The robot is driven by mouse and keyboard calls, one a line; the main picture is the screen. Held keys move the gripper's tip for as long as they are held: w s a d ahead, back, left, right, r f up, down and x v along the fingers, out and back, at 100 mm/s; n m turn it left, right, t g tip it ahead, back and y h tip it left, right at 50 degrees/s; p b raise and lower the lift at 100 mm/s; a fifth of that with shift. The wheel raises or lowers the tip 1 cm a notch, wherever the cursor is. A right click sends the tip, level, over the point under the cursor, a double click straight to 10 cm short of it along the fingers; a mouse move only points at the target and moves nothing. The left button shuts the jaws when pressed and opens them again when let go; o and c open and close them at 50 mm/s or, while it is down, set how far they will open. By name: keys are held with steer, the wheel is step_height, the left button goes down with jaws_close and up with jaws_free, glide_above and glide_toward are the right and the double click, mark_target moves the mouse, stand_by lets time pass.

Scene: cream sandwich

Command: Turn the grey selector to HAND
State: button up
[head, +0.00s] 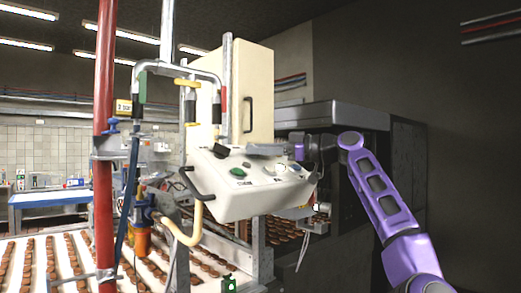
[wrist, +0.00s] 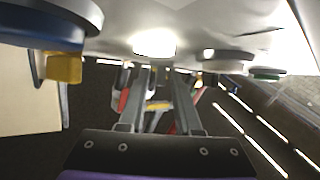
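The sloping white control panel (head: 245,200) carries several round controls, including a green button (head: 238,172). My gripper (head: 252,150) is over the panel's upper edge, reaching in from the right. In the wrist view my gripper (wrist: 158,75) has its two grey fingers apart, with background showing between them and nothing clearly held.
A blue control with a yellow block (wrist: 65,66) is left of the fingers. A black handle (head: 192,184) sticks out at the panel's left. A cream cabinet (head: 252,90) stands behind, a red post (head: 104,110) further left. Conveyors with brown biscuits (head: 285,232) run below.

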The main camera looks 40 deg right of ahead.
steer(key=shift+w+a+f, duration=0.1)
steer(key=shift+w+f, duration=0.1)
steer(key=shift+f, duration=0.05)
steer(key=shift+s+r, duration=0.1)
steer(key=shift+s, duration=0.1)
steer(key=v, duration=1.7)
